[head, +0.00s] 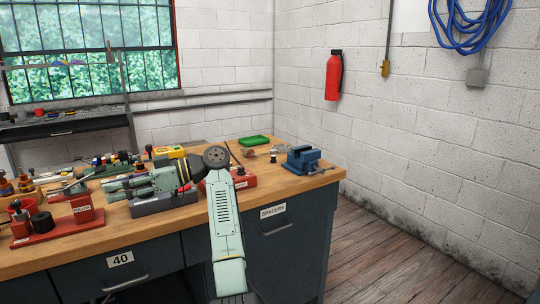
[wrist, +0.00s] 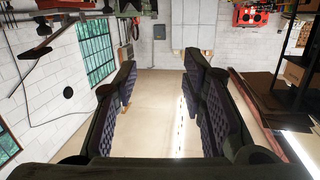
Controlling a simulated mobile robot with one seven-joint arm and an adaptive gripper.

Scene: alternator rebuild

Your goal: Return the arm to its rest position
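My arm (head: 225,225) rises from the bottom middle of the head view, its round dark joint (head: 216,157) over the workbench (head: 110,242). In the wrist view my gripper (wrist: 158,90) has its two dark, ridged fingers wide apart. Nothing is between them; only bare pale floor (wrist: 157,105) shows beyond. The gripper points out into the room, not at the bench top. I cannot make out its fingertips in the head view.
Left of my arm, the bench holds a grey stand (head: 165,203), a red fixture (head: 60,222) and several small parts. A blue vise (head: 303,160) and a green tray (head: 254,141) are to the right. Shelving (wrist: 290,75) stands at the wrist view's right.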

